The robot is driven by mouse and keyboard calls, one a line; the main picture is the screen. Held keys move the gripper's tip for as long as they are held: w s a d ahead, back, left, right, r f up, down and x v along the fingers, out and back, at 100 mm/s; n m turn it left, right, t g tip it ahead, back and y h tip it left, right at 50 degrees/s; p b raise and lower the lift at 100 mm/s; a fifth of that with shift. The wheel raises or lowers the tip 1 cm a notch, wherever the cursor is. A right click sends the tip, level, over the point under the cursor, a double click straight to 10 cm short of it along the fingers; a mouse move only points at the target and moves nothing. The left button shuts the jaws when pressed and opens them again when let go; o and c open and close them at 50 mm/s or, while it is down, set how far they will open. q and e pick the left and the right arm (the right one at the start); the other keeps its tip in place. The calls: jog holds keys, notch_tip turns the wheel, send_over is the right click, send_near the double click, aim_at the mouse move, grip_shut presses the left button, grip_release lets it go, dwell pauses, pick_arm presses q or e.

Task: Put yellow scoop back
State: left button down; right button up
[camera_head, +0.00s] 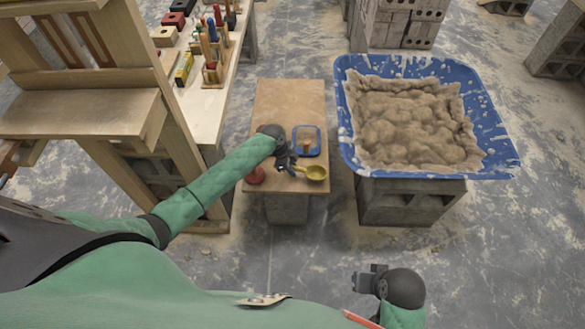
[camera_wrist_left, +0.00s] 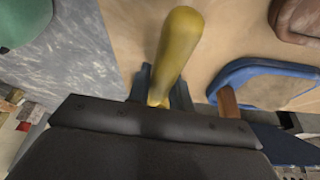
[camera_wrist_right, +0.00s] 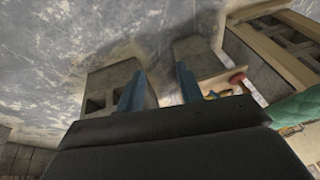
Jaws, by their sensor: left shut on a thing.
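The yellow scoop (camera_head: 316,173) is at the front right of a small board-topped stand, its bowl to the right of my left gripper (camera_head: 291,167). My left gripper is shut on the scoop. In the left wrist view a yellow rounded part of the scoop (camera_wrist_left: 178,45) rises between the fingers (camera_wrist_left: 162,92). I cannot tell whether the scoop touches the board. My right gripper (camera_head: 370,281) is apart from everything, low in the head view. In the right wrist view its fingers (camera_wrist_right: 158,92) are spread and empty.
A blue tray (camera_head: 319,142) with a brown-handled item lies just behind my left gripper on the board (camera_head: 290,97). A red item (camera_head: 255,176) sits at the board's front left. A large blue tub (camera_head: 350,147) of mortar stands right; a tool bench (camera_head: 207,108) stands left.

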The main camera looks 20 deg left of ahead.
pick_arm(q)
jog(key=shift+f, duration=0.25)
jog(key=shift+f+b, duration=0.3)
jog(key=shift+b, duration=0.1)
pick_arm(e)
jog(key=shift+w+a+f+t, duration=0.2)
jog(key=shift+a+f, duration=0.1)
jog(key=shift+a, duration=0.15)
jog(key=shift+w+a+f+t, duration=0.15)
jog(key=shift+a+f, duration=0.1)
jog(key=shift+a, duration=0.15)
jog(key=shift+s+d+f, duration=0.15)
jog(key=shift+s, duration=0.05)
pick_arm(q)
jog(key=shift+f, duration=0.4)
pick_arm(e)
jog(key=shift+w+f, duration=0.1)
jog(key=shift+f, duration=0.05)
pick_arm(q)
jog(key=c, duration=1.2)
grip_release()
jog(key=shift+o, duration=0.2)
pick_arm(e)
jog(key=shift+w, duration=0.1)
